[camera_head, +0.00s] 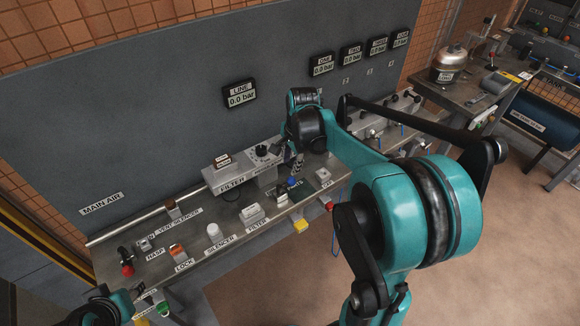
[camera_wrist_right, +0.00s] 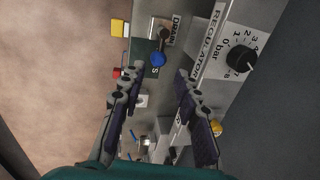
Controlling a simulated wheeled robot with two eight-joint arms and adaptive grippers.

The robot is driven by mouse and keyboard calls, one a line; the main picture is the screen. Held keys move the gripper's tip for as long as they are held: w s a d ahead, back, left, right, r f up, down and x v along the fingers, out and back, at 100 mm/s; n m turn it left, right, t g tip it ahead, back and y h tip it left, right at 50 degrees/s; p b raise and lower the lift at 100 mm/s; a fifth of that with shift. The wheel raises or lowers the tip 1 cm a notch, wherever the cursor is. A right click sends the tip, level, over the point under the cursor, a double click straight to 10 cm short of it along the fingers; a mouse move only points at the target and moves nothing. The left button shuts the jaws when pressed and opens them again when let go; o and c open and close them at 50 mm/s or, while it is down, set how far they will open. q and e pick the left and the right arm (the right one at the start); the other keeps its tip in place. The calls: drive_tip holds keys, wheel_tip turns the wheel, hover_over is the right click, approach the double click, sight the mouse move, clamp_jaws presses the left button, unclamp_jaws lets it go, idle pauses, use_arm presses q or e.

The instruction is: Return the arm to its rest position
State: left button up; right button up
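My right arm (camera_head: 415,215) reaches up from the lower right, bends, and hangs its wrist over the back of the workbench. My right gripper (camera_head: 297,168) points down near the blue knob (camera_head: 292,182), partly hidden by the wrist. In the right wrist view the two fingers (camera_wrist_right: 157,80) are apart with nothing between them, and the blue knob (camera_wrist_right: 158,59) lies just beyond the tips. Part of my left arm (camera_head: 118,304) shows at the lower left corner; its fingers are not clear.
The workbench (camera_head: 190,262) carries a white silencer (camera_head: 214,232), a lock (camera_head: 178,252), a filter block (camera_head: 252,214) and a regulator (camera_head: 262,150). A grey panel with gauges (camera_head: 240,94) stands behind. Brown floor is clear in front.

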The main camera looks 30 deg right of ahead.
idle(0.4)
drive_tip(key=s+a+r+n+t, duration=0.2)
drive_tip(key=s+a+n+t, duration=0.3)
drive_tip(key=s+a+n, duration=0.9)
drive_tip(key=s+n, duration=0.2)
drive_tip(key=n, duration=0.1)
drive_tip(key=shift+s+a, duration=0.3)
idle(2.4)
